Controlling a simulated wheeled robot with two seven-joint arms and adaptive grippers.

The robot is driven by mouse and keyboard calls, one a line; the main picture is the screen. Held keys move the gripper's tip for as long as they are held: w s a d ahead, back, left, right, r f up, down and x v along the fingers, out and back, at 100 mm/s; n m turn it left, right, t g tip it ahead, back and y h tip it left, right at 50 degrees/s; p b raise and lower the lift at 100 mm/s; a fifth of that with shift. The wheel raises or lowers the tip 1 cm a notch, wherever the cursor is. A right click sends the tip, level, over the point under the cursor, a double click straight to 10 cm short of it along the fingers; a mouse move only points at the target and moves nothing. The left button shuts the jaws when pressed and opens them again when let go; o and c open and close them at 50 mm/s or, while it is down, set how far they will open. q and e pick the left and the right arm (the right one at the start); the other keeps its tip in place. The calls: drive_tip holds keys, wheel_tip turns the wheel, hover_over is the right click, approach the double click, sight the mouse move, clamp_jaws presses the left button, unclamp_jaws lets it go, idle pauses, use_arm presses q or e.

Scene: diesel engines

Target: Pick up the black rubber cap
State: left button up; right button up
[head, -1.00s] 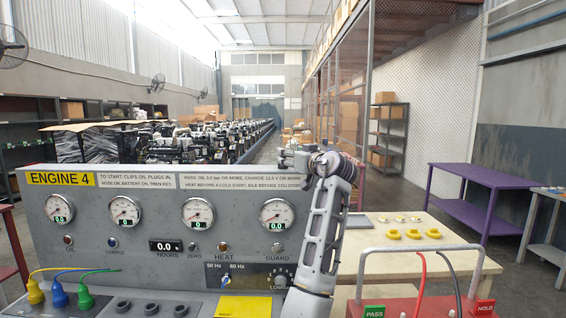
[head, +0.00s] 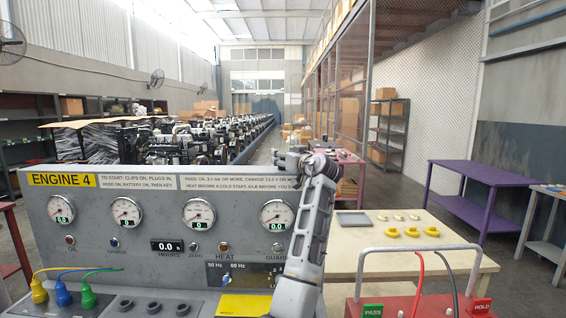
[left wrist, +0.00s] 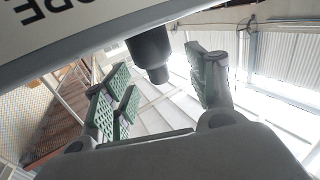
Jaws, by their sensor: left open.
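In the left wrist view my left gripper (left wrist: 160,85) is open, with green pads on spread fingers. A dark stepped cylinder (left wrist: 152,52) shows between the fingers in the picture, beside a pale edge with upside-down lettering. I cannot tell whether it is the black rubber cap or whether it lies between the pads in depth. My right gripper is not in view.
The grey engine console (head: 130,225) fills the lower left, with yellow, blue and green plugs. A wooden table (head: 445,262) holds a grey tray (head: 352,219) and yellow pieces (head: 411,232). A red unit with a handle (head: 418,248) stands in front. A purple table (head: 480,180) is at right.

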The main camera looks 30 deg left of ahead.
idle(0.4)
use_arm(q)
drive_tip(key=c, duration=0.9)
drive_tip(key=shift+c, duration=0.2)
drive_tip(key=shift+r, duration=0.1)
wheel_tip(320, 180, up, 10)
drive_tip(key=b, duration=0.1)
drive_tip(key=shift+b, duration=0.3)
idle(0.4)
